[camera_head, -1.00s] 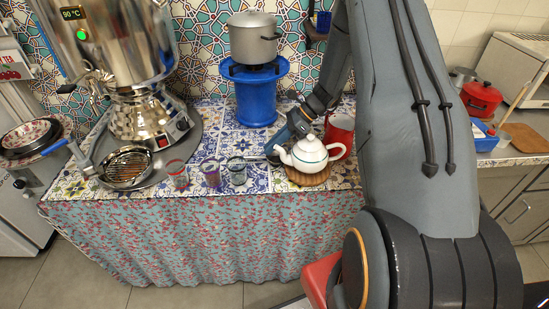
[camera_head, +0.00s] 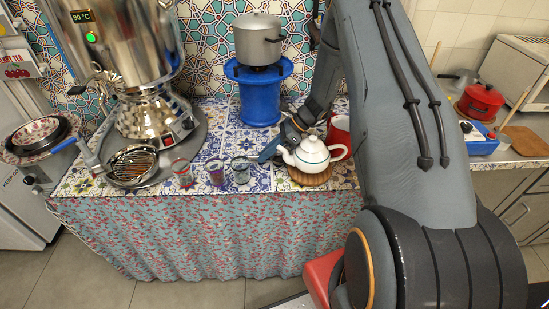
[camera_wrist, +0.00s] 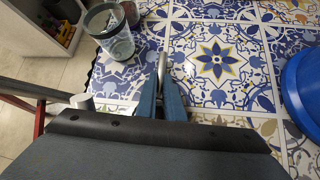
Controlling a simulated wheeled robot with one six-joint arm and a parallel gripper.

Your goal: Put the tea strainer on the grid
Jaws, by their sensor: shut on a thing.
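My gripper (camera_wrist: 161,97) has its blue fingers closed on a slim metal piece (camera_wrist: 162,66), which looks like the tea strainer's handle. The strainer's bowl cannot be made out clearly. In the head view my gripper (camera_head: 264,155) is low over the tiled table, between the rightmost glass and the white teapot. The grid (camera_head: 131,163) is a round dark slatted drip tray under the samovar's tap, at the left of the table. It is well to the left of my gripper and outside the wrist view.
The samovar (camera_head: 150,110) stands behind the grid. Small glasses (camera_head: 183,174) stand in a row between the grid and my gripper; one glass (camera_wrist: 120,45) is close to my fingertips. The teapot (camera_head: 312,154) sits on a wooden coaster (camera_head: 310,178). A blue stand (camera_head: 258,95) is behind.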

